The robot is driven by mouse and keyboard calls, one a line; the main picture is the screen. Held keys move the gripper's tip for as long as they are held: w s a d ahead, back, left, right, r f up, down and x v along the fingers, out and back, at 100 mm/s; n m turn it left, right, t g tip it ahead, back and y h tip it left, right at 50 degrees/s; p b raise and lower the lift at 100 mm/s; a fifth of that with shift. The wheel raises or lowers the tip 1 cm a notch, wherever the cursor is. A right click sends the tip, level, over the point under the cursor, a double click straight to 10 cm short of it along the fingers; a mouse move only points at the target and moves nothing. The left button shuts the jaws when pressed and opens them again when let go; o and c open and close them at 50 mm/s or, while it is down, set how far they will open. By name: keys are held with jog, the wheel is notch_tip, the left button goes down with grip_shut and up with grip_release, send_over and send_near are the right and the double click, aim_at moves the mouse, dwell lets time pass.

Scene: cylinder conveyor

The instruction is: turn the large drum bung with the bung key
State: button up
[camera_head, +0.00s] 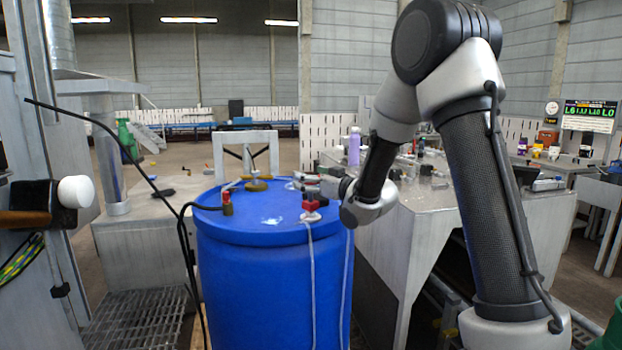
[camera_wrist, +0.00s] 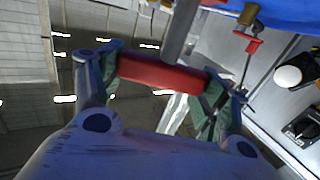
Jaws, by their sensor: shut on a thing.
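A blue drum (camera_head: 275,290) stands upright in front of me. A round brass-coloured fitting (camera_head: 258,185), which looks like the large bung, sits towards the back of its lid. My gripper (camera_head: 308,184) is low over the right rear of the lid, to the right of that fitting. In the wrist view my gripper (camera_wrist: 162,78) is shut on a red bar, the handle of the bung key (camera_wrist: 150,70). A grey shaft runs up from this handle out of the picture. I cannot tell whether the key's far end touches the bung.
A red clamp (camera_head: 311,206) with a pale cable stands on the lid near my gripper. A cluttered metal bench (camera_head: 425,200) stands close on the right.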

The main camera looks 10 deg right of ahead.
jog(key=shift+f, duration=1.05)
dwell(0.4)
jog(key=shift+a, duration=0.1)
jog(key=shift+a+m+t+h, duration=0.15)
jog(key=shift+m+t+h, duration=0.55)
jog(key=shift+h, duration=0.4)
jog(key=shift+d+m+h, duration=0.2)
jog(key=shift+m+h, duration=0.8)
jog(key=shift+h, duration=0.4)
jog(key=shift+t, duration=0.3)
